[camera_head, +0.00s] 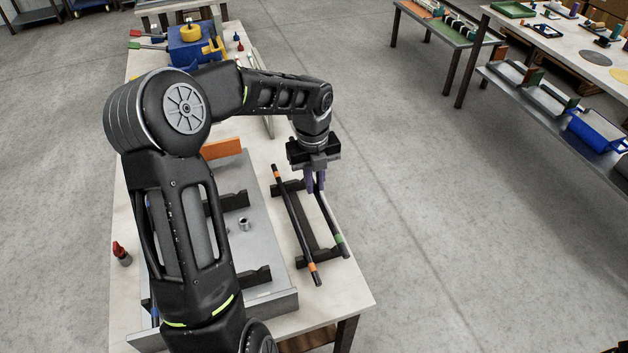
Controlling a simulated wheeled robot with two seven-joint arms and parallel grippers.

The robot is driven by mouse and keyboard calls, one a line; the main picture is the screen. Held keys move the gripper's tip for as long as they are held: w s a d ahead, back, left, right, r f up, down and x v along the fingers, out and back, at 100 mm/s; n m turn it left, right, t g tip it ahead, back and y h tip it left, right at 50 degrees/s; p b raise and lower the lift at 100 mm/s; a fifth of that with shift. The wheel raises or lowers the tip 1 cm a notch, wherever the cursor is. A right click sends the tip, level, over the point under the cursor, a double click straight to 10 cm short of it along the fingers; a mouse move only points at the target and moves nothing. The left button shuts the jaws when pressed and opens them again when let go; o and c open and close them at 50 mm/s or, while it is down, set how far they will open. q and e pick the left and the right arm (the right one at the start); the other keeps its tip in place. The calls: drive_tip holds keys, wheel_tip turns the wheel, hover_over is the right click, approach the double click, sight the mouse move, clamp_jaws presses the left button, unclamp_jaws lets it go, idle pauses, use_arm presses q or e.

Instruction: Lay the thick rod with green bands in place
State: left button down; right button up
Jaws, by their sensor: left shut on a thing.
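The thick dark rod with green bands (331,221) lies lengthwise on the right side of the black rack (313,225), one green band showing near its near end. My left gripper (317,185), with purple fingers, points down and is shut on this rod toward its far end. The fingers hide part of the rod, and I cannot tell whether it touches the rack. A second dark rod with orange bands (294,225) lies on the left side of the rack. My right gripper is not in view.
A grey metal tray (283,299) with black notched supports (254,277) and a small metal ring (244,224) lies left of the rack. My left arm covers much of it. A red-topped bottle (121,253) stands at the table's left edge. Blue equipment (190,52) stands behind.

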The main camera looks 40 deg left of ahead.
use_arm(q)
wheel_tip(320, 180, down, 5)
drive_tip(key=b, duration=0.3)
drive_tip(key=shift+f, duration=0.2)
drive_tip(key=shift+f+b, duration=0.75)
drive_tip(key=shift+f, duration=0.75)
drive_tip(key=c, duration=1.3)
unclamp_jaws()
drive_tip(key=shift+c, duration=0.2)
wheel_tip(320, 180, up, 8)
drive_tip(key=shift+s+f, duration=0.1)
